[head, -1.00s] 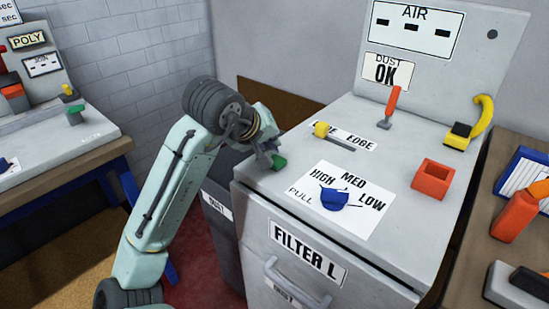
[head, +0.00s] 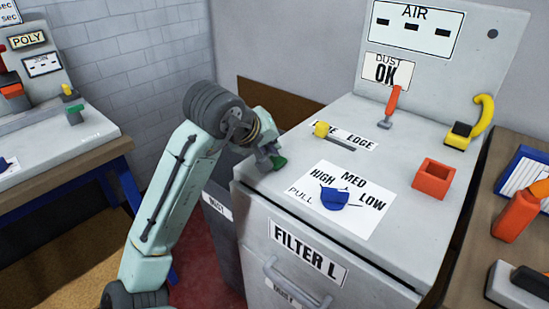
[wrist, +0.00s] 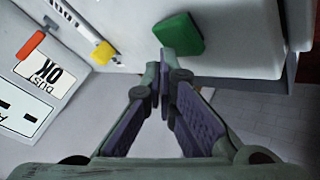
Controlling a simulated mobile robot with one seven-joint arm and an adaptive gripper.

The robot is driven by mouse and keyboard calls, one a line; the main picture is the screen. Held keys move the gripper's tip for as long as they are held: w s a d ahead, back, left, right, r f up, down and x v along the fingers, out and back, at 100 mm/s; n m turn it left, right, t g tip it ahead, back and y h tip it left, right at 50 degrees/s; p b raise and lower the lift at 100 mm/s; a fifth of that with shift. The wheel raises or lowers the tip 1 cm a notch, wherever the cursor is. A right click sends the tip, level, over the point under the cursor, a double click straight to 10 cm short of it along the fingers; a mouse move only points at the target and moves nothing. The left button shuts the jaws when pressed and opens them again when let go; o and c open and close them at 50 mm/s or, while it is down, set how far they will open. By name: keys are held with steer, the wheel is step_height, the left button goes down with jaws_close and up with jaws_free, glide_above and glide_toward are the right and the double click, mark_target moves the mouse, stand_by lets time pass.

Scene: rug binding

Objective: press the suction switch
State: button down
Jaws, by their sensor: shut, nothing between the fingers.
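A green switch (head: 279,163) sits near the left edge of the grey cabinet top (head: 290,185). It shows as a green block in the wrist view (wrist: 180,34). No readable label calls it suction. My gripper (head: 266,161) is shut and empty, right beside the green switch on its left side in the head view. In the wrist view the closed fingertips (wrist: 166,68) point at the near edge of the green block. I cannot tell whether they touch it. The gripper partly hides the switch in the head view.
On the cabinet top are a yellow slider knob (head: 321,129), a blue dial (head: 334,198), a red lever (head: 392,105), a red square box (head: 432,178) and a yellow curved handle (head: 483,115). A bench (head: 60,150) stands left. A side table (head: 470,250) stands right.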

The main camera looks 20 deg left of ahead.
mark_target(272, 158)
steer(key=shift+f+b, duration=0.35)
steer(key=shift+f, duration=0.25)
stand_by(0.5)
steer(key=shift+r, duration=0.1)
steer(key=shift+r+p, duration=0.95)
steer(key=shift+p, duration=0.05)
steer(key=shift+r, duration=0.1)
step_height(272, 158, up, 6)
steer(key=p, duration=0.5)
steer(key=shift+p, duration=0.4)
